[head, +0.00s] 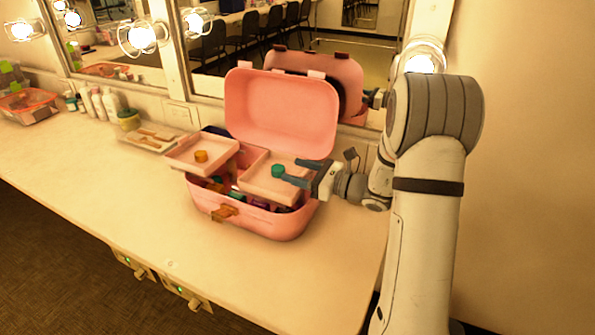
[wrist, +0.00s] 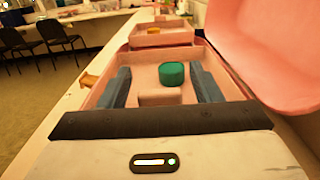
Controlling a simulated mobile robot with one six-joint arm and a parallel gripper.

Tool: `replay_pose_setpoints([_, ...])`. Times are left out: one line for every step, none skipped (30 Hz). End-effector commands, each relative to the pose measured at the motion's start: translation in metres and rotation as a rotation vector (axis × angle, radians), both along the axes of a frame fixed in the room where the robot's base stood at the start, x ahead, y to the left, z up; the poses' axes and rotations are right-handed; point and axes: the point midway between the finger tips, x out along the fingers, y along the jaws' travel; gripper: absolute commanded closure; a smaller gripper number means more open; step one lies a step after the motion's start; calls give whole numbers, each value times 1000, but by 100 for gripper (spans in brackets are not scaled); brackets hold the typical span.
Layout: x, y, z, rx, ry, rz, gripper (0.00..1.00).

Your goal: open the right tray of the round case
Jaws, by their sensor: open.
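The pink round case (head: 262,222) stands on the counter with its lid (head: 285,110) raised. Its left tray (head: 185,160) is swung out to the left and holds an orange round piece (head: 201,156). The right tray (head: 258,184) lies over the right part of the case body and holds a green round piece (head: 278,171). My gripper (head: 290,172) is open at the tray's right side. In the wrist view its blue fingers (wrist: 161,80) stand on either side of the green piece (wrist: 172,74) and a small pink block (wrist: 160,99), with gaps. I cannot tell whether the fingers touch the tray.
Small items fill the case body below the trays. An amber latch (head: 224,213) sits on its front. A shallow box (head: 150,139), bottles (head: 98,104) and a clear bin (head: 28,106) stand left. The mirror (head: 300,40) is behind; the front counter is clear.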

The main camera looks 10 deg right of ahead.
Motion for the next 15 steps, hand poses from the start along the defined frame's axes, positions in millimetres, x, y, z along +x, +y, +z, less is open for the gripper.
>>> replay_pose_setpoints([1,2,0,0,0,1,42])
replay_pose_setpoints([2,2,0,0,0,0,42])
replay_pose_setpoints([2,3,0,0,0,0,42])
replay_pose_setpoints([2,3,0,0,0,0,42])
replay_pose_setpoints([2,3,0,0,0,0,42])
replay_pose_setpoints([2,3,0,0,0,0,42])
replay_pose_setpoints([2,3,0,0,0,0,42])
replay_pose_setpoints([2,3,0,0,0,0,42])
replay_pose_setpoints([2,3,0,0,0,0,43])
replay_pose_setpoints([2,3,0,0,0,1,46])
replay_pose_setpoints([2,3,0,0,0,1,48])
replay_pose_setpoints([2,3,0,0,0,1,52])
replay_pose_setpoints([2,3,0,0,0,1,54])
replay_pose_setpoints([1,3,0,0,0,1,57])
replay_pose_setpoints([2,3,0,0,0,1,60])
